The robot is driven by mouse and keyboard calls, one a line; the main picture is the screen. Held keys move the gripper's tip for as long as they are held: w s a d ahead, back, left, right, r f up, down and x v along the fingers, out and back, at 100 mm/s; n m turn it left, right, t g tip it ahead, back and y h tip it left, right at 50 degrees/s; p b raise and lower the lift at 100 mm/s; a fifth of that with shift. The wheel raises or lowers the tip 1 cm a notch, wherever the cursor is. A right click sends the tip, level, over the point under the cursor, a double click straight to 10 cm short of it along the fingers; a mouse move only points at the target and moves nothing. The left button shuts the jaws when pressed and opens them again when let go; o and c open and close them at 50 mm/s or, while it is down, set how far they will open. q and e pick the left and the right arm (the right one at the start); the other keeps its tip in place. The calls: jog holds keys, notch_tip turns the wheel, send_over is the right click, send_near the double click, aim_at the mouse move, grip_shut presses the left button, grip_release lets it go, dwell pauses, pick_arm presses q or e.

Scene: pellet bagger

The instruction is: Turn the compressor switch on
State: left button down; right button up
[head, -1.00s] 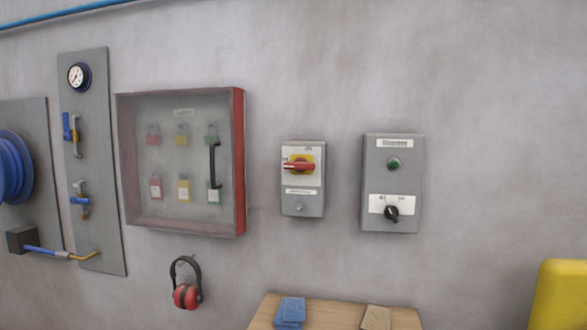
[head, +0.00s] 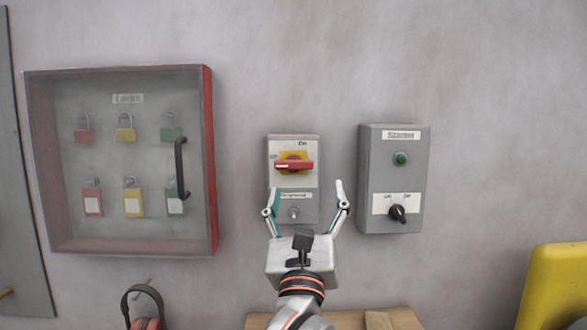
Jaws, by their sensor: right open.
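The compressor switch (head: 294,165) is a red rotary handle on a yellow plate, mounted on a grey wall box (head: 311,180). A label and a small round knob sit below the handle. My right gripper (head: 305,186) is open and empty, its two fingers pointing up in front of the lower part of this box, below the red handle. Whether the fingers touch the box cannot be told. My left gripper is not in view.
A second grey box (head: 416,180) with a green button (head: 401,159) and a black selector (head: 397,213) is at the right. A padlock cabinet (head: 48,245) with a black handle is at the left. Ear defenders (head: 147,322), a wooden surface (head: 345,320) and a yellow object (head: 560,290) are below.

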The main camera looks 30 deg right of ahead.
aim_at(294, 167)
jog(key=w+r+y, duration=0.1)
jog(key=w, duration=0.1)
jog(key=w+d+r+y, duration=0.1)
jog(key=w, duration=0.2)
jog(key=w+d+r, duration=0.1)
jog(key=w+r, duration=0.1)
jog(key=shift+w+d+m+y+p, duration=0.15)
jog(key=shift+w+m+y+p, duration=0.15)
jog(key=shift+m+y, duration=0.1)
jog(key=shift+s, duration=0.1)
jog(key=shift+f, duration=0.1)
jog(key=c, duration=1.1)
